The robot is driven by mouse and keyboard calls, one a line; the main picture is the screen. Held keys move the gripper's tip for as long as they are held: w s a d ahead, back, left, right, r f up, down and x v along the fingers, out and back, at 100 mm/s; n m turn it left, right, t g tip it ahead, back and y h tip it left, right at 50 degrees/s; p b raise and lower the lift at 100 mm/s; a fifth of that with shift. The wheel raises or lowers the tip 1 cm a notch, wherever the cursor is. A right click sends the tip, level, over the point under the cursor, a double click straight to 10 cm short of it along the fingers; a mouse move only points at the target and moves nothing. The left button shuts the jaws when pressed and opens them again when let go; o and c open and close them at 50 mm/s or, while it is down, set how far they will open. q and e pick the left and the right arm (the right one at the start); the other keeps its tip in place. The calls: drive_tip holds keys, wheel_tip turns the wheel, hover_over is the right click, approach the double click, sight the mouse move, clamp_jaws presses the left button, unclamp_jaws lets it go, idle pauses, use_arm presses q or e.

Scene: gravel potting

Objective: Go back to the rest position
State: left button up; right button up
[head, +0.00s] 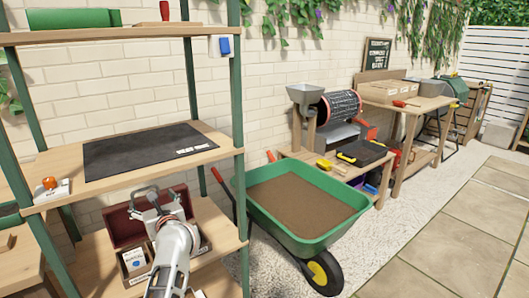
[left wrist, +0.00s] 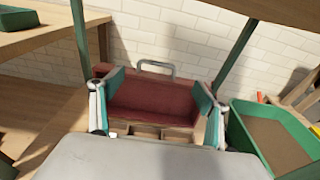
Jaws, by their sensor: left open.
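My left gripper (head: 158,203) is in front of the lower shelf in the head view, its arm reaching up from the bottom edge. In the left wrist view the left gripper (left wrist: 159,88) is open, its two fingers wide apart with nothing between them. Beyond the fingers stands an open dark red box (left wrist: 150,97) with a grey handle. The red box (head: 121,227) also shows behind the gripper in the head view, partly hidden by it. My right gripper is not in view.
Green shelf posts (head: 239,130) stand close right of my left arm. A dark mat (head: 145,150) lies on the shelf above. A green wheelbarrow (head: 325,240) filled with brown soil stands to the right. Paving at far right is clear.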

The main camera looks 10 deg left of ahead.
use_arm(q)
drive_tip(key=s+d+f+m+t+h, duration=0.35)
drive_tip(key=s+d+m, duration=0.3)
drive_tip(key=m, duration=0.55)
drive_tip(key=s+d+f+m+t+h, duration=0.25)
drive_tip(key=s+d+m+h, duration=0.25)
drive_tip(key=d+m, duration=0.5)
drive_tip(key=s+d+f+m+t+h, duration=0.2)
drive_tip(key=s+d+f+m+h, duration=0.3)
drive_tip(key=m, duration=0.8)
drive_tip(key=s+d+f+m+g+h, duration=0.1)
drive_tip(key=s+d+f+m+g, duration=0.3)
drive_tip(key=s+f+m, duration=0.55)
drive_tip(key=s+d+f+m+g+h, duration=0.1)
drive_tip(key=s+d+f+m+g, duration=0.4)
drive_tip(key=s, duration=0.7)
wheel_tip(320, 180, up, 6)
drive_tip(key=s+p, duration=0.3)
drive_tip(key=p, duration=0.9)
drive_tip(key=shift+a+f+m+t+p, duration=0.2)
drive_tip(key=shift+a+m+t+p, duration=0.1)
drive_tip(key=shift+a+m+t, duration=0.1)
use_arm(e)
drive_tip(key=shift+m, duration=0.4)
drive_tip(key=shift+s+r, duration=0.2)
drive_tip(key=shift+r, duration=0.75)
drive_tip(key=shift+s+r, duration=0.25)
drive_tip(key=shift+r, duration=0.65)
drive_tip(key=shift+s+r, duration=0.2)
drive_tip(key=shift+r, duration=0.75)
